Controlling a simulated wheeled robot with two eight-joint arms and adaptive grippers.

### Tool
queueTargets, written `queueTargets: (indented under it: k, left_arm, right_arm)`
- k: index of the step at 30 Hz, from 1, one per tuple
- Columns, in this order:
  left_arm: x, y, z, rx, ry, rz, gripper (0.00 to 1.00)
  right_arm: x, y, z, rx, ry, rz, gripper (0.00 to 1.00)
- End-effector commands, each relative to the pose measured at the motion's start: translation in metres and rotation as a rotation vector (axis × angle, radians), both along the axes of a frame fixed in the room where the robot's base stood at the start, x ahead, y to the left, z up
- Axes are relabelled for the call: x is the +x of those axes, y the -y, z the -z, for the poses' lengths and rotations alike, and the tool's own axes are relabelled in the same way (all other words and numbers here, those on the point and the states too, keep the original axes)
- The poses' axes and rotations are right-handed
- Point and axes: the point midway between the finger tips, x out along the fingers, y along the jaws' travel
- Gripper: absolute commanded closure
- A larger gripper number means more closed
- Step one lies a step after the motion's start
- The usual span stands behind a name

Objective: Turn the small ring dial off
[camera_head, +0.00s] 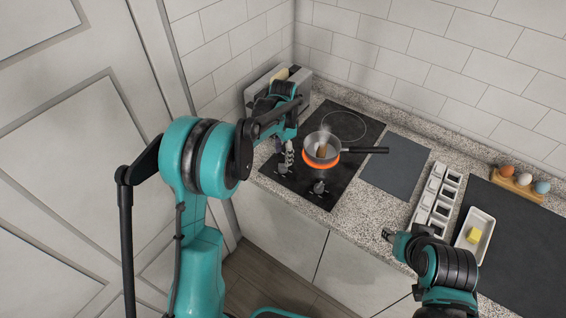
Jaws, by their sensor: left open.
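The black cooktop (352,175) has a glowing orange ring under a small saucepan (322,148) and a larger unlit ring outline (343,125) behind it. Two knobs sit along its front edge: a left one (283,169) and a right one (318,188). I cannot tell from their markings which one is the small ring dial. My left gripper (288,156) is open, pointing down over the cooktop's left side, close to the left knob. Contact cannot be made out. My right gripper (388,235) is by the counter's front edge, away from the knobs; its jaws are unclear.
The saucepan's black handle (366,150) points right over a dark board (395,163). A toaster (262,91) stands in the back left corner. White containers (437,200), a butter dish (462,243) and an egg holder (518,186) are at right.

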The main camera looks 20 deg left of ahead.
Motion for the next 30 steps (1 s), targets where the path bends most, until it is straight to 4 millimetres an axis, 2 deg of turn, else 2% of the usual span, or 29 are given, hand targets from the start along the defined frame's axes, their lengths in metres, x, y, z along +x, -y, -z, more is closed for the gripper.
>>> queueTargets:
  k: [3, 9, 14, 21, 23, 27, 30]
  left_arm:
    - [0.000, 0.000, 0.024, 0.000, 0.001, -0.001, 0.50]
    - [0.000, 0.000, 0.051, 0.000, 0.001, -0.002, 0.50]
    - [0.000, 0.000, 0.060, 0.000, 0.001, -0.002, 0.50]
    - [0.000, 0.000, 0.061, 0.000, 0.001, -0.003, 0.50]
    - [0.000, 0.000, 0.060, 0.000, 0.001, -0.003, 0.63]
    - [0.000, 0.000, 0.060, 0.000, 0.001, -0.003, 1.00]
    - [0.000, 0.000, 0.060, 0.000, 0.001, -0.003, 1.00]
  right_arm:
    - [0.000, 0.000, 0.008, 0.000, 0.000, 0.000, 0.60]
    - [0.000, 0.000, 0.014, 0.000, 0.000, 0.000, 0.60]
    - [0.000, 0.000, 0.015, 0.000, 0.000, 0.000, 0.60]
    - [0.000, 0.000, 0.015, 0.000, 0.000, 0.000, 0.60]
    - [0.000, 0.000, 0.015, 0.000, 0.000, 0.000, 0.60]
    - [0.000, 0.000, 0.015, 0.000, 0.000, 0.000, 0.60]
    - [0.000, 0.000, 0.015, 0.000, 0.000, 0.000, 0.60]
